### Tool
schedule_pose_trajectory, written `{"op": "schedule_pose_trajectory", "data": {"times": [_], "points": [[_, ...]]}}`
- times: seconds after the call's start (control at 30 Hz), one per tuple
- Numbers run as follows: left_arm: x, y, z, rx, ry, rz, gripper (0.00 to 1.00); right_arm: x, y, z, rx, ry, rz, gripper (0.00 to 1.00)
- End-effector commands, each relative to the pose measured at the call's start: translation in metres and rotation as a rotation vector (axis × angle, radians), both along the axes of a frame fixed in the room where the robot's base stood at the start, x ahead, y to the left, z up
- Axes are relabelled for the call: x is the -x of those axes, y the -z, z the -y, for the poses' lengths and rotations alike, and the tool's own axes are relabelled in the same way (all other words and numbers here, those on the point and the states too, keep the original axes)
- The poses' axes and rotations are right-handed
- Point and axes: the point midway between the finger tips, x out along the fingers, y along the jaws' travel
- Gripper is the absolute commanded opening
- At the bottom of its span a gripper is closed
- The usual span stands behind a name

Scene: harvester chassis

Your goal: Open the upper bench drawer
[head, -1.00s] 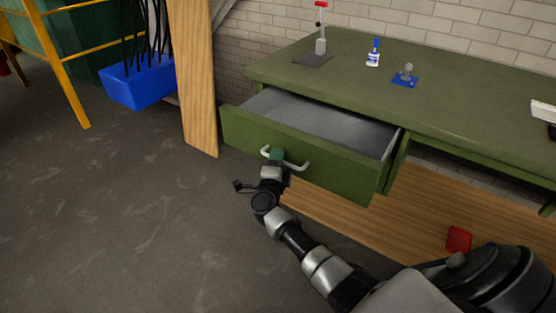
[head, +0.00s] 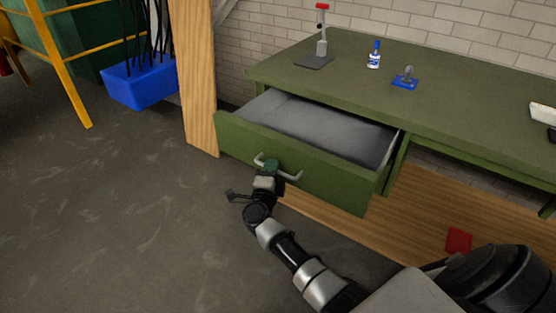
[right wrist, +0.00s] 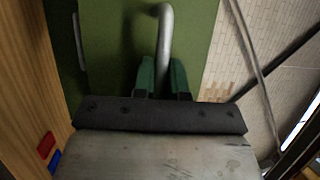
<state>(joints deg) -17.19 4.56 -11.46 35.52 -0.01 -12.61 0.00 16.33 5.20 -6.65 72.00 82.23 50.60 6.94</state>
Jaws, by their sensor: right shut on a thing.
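The green upper bench drawer (head: 325,172) is pulled well out of the green bench (head: 460,110), and its empty grey inside shows in the head view. My right gripper (head: 270,166) is at the drawer front, shut on the light metal bar handle (head: 291,176). In the right wrist view the green fingers (right wrist: 163,78) stand on both sides of the handle (right wrist: 165,28), against the green drawer front (right wrist: 112,40). My left gripper is in neither view.
On the bench top are a grey stand with a red top (head: 320,45), a glue bottle (head: 374,55) and a blue-based part (head: 406,78). A wooden post (head: 200,85) stands close to the drawer's left end. A red item (head: 458,240) lies below the bench. The floor in front is clear.

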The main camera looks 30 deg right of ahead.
Motion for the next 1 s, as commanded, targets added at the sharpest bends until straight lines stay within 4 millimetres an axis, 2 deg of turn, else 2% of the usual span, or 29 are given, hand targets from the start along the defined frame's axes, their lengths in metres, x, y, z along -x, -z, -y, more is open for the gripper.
{"op": "schedule_pose_trajectory", "data": {"times": [0.23, 0.27, 0.4, 0.77, 1.0], "points": [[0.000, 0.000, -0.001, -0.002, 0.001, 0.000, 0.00, 0.000, 0.001, -0.001, 0.001, -0.001, -0.001, 0.00], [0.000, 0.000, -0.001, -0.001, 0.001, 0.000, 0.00, 0.000, 0.001, 0.000, 0.001, -0.002, -0.001, 0.16], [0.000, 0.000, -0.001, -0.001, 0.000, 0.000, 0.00, 0.000, 0.000, 0.000, 0.001, -0.001, -0.001, 0.37], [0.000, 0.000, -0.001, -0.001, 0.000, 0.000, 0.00, 0.004, 0.002, -0.004, 0.000, -0.001, -0.002, 0.37], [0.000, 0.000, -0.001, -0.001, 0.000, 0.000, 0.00, 0.033, 0.010, -0.033, -0.003, -0.003, -0.002, 0.37]]}}
